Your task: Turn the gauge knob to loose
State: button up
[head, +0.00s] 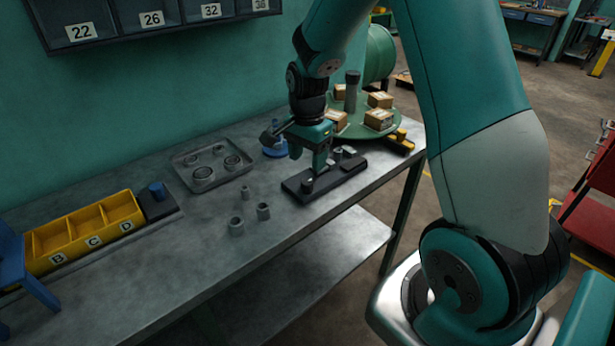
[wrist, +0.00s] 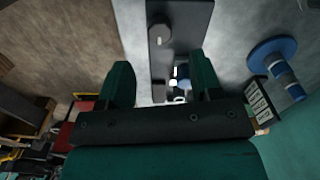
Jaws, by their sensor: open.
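A dark fixture plate (head: 296,187) lies on the metal bench, with small parts standing on it. In the wrist view the plate (wrist: 185,12) runs up from between my fingers. A round grey knob (wrist: 159,35) sits on it, just beyond my fingertips; I take it for the gauge knob, but its markings and setting cannot be read. My gripper (head: 318,166) points down over the plate and hides part of it. In the wrist view my gripper (wrist: 161,76) has its two fingers wide apart, with no object held between them.
A blue round part (head: 275,149) stands behind the plate. A grey tray (head: 182,178) with round parts, several loose grey cylinders (head: 263,211) and a yellow bin (head: 88,238) lie to the left. A green turntable (head: 352,132) carries boxes behind.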

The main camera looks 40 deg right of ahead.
aim_at(307, 181)
notch_tip(307, 181, down, 7)
jog(key=shift+r+p, duration=0.1)
jog(key=shift+p, duration=0.2)
jog(key=c, duration=0.9)
